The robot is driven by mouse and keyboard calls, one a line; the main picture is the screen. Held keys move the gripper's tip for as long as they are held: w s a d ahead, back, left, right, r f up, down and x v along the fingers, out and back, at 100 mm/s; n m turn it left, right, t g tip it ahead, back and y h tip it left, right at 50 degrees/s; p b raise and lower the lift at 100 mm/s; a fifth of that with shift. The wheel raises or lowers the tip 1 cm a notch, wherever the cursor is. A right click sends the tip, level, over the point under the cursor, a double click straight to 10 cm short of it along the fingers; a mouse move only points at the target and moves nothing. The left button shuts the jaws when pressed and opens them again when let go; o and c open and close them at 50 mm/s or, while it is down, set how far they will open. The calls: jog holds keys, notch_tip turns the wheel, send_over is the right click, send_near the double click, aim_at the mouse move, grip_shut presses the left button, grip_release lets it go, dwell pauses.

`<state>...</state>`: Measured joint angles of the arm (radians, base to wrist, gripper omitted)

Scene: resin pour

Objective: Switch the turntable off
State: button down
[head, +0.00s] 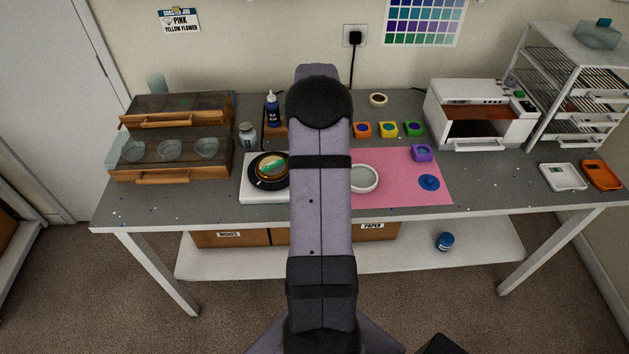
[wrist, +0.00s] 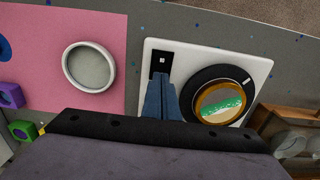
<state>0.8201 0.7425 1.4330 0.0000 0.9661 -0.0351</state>
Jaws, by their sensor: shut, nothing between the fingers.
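The turntable has a white base (head: 252,195), also in the wrist view (wrist: 212,60), and a black round platter (wrist: 238,78). A round amber-rimmed piece (wrist: 220,103) with green, white and tan inside lies on the platter. A black switch plate (wrist: 161,62) with a small white mark is on the base beside the platter. My gripper (wrist: 160,82) is shut and empty, its blue fingers over the near end of the switch plate. I cannot tell whether they touch it. In the head view my arm hides the gripper and the switch.
A pink mat (head: 415,190) with a white round dish (head: 363,178) lies beside the turntable. A wooden case (head: 172,140) of clear cups, a grey jar (head: 247,135) and a blue bottle (head: 272,110) stand nearby. A white oven (head: 480,112) is at right.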

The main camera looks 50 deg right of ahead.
jog(key=shift+f+b, duration=0.4)
jog(key=shift+f, duration=0.3)
dwell(0.7)
notch_tip(320, 180, up, 7)
jog(key=p, duration=0.5)
jog(key=shift+p, duration=0.35)
dwell(0.5)
